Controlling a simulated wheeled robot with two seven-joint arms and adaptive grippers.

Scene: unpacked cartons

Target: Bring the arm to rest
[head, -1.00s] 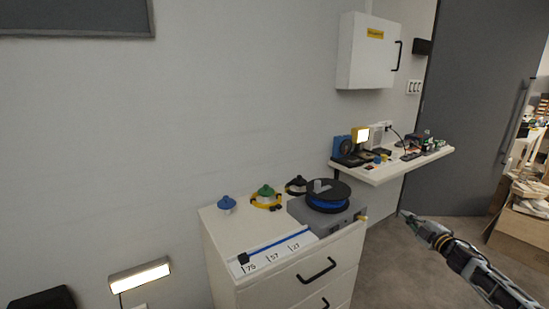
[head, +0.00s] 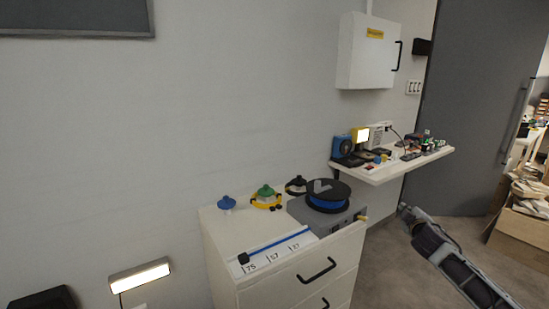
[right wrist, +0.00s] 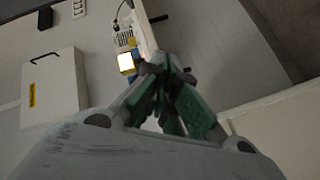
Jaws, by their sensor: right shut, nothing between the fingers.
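My right arm comes in from the lower right in the head view. Its gripper (head: 404,211) is to the right of the white drawer cabinet, in the air in front of the grey door and apart from everything. In the right wrist view the two fingers (right wrist: 168,75) meet at the tips, with nothing between them. My left gripper is in neither view.
A white drawer cabinet (head: 285,283) carries a black and blue spool (head: 328,197) and several small parts. A wall shelf (head: 385,173) holds small devices beneath a white wall cabinet (head: 366,58). Cartons (head: 520,232) stand at the far right. Floor between is clear.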

